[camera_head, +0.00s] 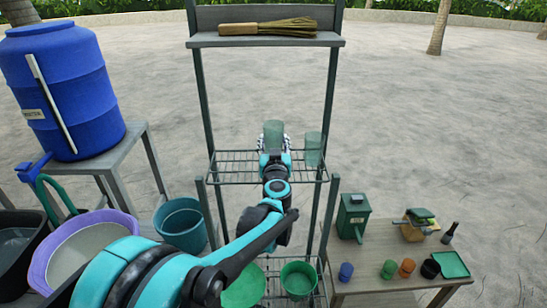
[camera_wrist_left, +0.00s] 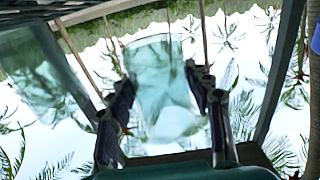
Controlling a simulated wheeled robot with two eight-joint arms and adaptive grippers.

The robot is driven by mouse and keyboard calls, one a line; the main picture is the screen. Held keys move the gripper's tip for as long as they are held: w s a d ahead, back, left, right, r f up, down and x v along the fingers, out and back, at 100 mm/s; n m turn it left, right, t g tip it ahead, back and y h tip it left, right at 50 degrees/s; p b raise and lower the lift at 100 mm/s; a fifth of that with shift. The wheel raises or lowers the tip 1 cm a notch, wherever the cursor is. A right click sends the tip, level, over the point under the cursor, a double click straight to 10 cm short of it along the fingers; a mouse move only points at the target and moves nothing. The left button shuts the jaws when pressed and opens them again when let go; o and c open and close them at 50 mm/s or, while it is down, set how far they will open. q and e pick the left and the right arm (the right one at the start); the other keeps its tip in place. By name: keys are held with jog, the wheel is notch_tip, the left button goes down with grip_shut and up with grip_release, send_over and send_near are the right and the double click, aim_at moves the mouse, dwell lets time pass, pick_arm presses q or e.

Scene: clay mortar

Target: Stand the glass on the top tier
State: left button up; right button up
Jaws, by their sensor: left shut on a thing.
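A clear greenish glass (camera_head: 273,132) is held by my left gripper (camera_head: 273,144), whose fingers are shut on its two sides at the wire tier (camera_head: 232,166) of the rack. In the left wrist view the glass (camera_wrist_left: 162,85) sits between the two dark fingers (camera_wrist_left: 165,95). I cannot tell whether its base touches the wires. A second similar glass (camera_head: 313,148) stands at the right end of the wire tier; it also shows at the left of the wrist view (camera_wrist_left: 42,75). My right gripper is not in view.
A wooden board (camera_head: 260,41) above the wire tier carries a straw brush (camera_head: 275,27). Green bowls (camera_head: 298,280) sit on the lower tier. A blue barrel (camera_head: 62,90) and teal bucket (camera_head: 181,224) are left. A small table (camera_head: 380,272) with a green box (camera_head: 352,215) and several cups is right.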

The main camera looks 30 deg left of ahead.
pick_arm(q)
jog(key=shift+w+a+f, duration=0.2)
jog(key=shift+w+f, duration=0.1)
jog(key=shift+w, duration=0.05)
jog(key=shift+f+b, duration=0.8)
jog(key=shift+f, duration=1.15)
jog(key=shift+f, duration=0.15)
jog(key=o, duration=1.4)
